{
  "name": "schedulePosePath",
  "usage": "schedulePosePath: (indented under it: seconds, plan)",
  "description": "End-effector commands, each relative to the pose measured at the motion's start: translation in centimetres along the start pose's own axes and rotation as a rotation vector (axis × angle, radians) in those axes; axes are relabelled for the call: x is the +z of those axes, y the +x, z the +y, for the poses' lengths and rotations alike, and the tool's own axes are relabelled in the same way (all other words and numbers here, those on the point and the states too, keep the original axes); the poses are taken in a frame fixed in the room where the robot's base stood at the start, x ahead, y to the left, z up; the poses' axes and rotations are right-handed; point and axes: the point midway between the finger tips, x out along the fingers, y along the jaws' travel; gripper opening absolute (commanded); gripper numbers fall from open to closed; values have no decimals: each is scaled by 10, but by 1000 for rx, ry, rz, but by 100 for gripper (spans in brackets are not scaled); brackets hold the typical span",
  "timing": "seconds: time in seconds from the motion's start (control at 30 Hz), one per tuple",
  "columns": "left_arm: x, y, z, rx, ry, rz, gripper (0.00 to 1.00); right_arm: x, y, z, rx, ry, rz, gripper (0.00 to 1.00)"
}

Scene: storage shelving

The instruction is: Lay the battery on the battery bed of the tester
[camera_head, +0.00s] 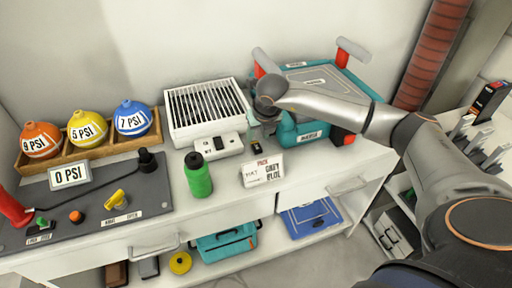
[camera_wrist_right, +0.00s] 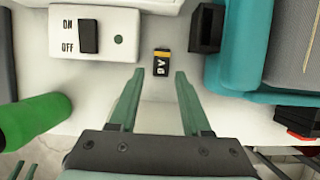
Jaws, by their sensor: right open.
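The battery (camera_wrist_right: 161,63) is a small black and orange block marked 9V, resting on the white counter; it also shows in the head view (camera_head: 257,148). My right gripper (camera_wrist_right: 160,75) is open, its two green fingers pointing towards the battery, which appears between and just past the fingertips. Nothing is between the fingers. In the head view my right gripper (camera_head: 262,128) hangs over the counter just behind the battery. I cannot make out for sure which thing is the tester, or its bed.
A white ON/OFF switch box (camera_wrist_right: 92,33) is left of the battery; a black block (camera_wrist_right: 207,28) and teal case (camera_wrist_right: 262,60) are right. A green bottle (camera_head: 198,176) and white sign (camera_head: 262,171) stand nearby. A grey board (camera_head: 100,190) lies at left.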

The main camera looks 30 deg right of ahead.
Motion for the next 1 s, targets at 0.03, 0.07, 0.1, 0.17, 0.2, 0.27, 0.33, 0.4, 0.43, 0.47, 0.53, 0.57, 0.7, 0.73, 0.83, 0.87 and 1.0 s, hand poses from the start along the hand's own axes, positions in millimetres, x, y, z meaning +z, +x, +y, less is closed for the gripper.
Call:
schedulePosePath:
  seconds: [0.03,0.07,0.1,0.17,0.2,0.27,0.33,0.4,0.43,0.47,0.53,0.57,0.7,0.73,0.83,0.87,1.0]
  plan:
    - [0,0,0,0,0,0,50,0,4,0,0,0,1,48]
    - [0,0,0,1,0,0,50,0,5,0,0,0,1,48]
    - [0,0,0,1,0,0,50,-1,8,0,0,0,1,48]
    - [0,1,0,1,0,0,50,-2,14,-1,-1,0,2,48]
    - [0,1,0,1,0,0,50,-2,20,-2,-1,1,1,48]
    - [0,1,0,1,0,0,50,-4,29,-3,-1,1,2,48]
    - [0,1,0,1,0,0,50,-5,40,-3,0,0,2,48]
    - [1,2,0,1,0,-1,50,-5,49,-3,1,1,1,48]
    - [1,2,1,2,0,-2,50,-5,52,-3,0,0,1,48]
    - [2,2,1,2,-1,-3,50,-4,54,-3,1,0,0,48]
    - [2,2,1,2,-1,-4,50,-4,57,-3,2,-1,0,48]
    - [2,2,1,2,-1,-4,50,-4,57,-3,2,-1,0,48]
    - [2,2,1,3,-1,-5,50,-4,57,-3,1,-1,-1,48]
    - [2,2,1,3,-1,-5,50,-4,57,-3,1,-1,-1,48]
    - [2,2,1,3,-1,-5,50,-4,57,-3,1,-1,-1,38]
    - [2,2,1,3,-1,-5,50,-4,56,-3,1,0,-1,34]
    - [2,2,2,3,-1,-5,50,-4,56,-3,1,0,-1,19]
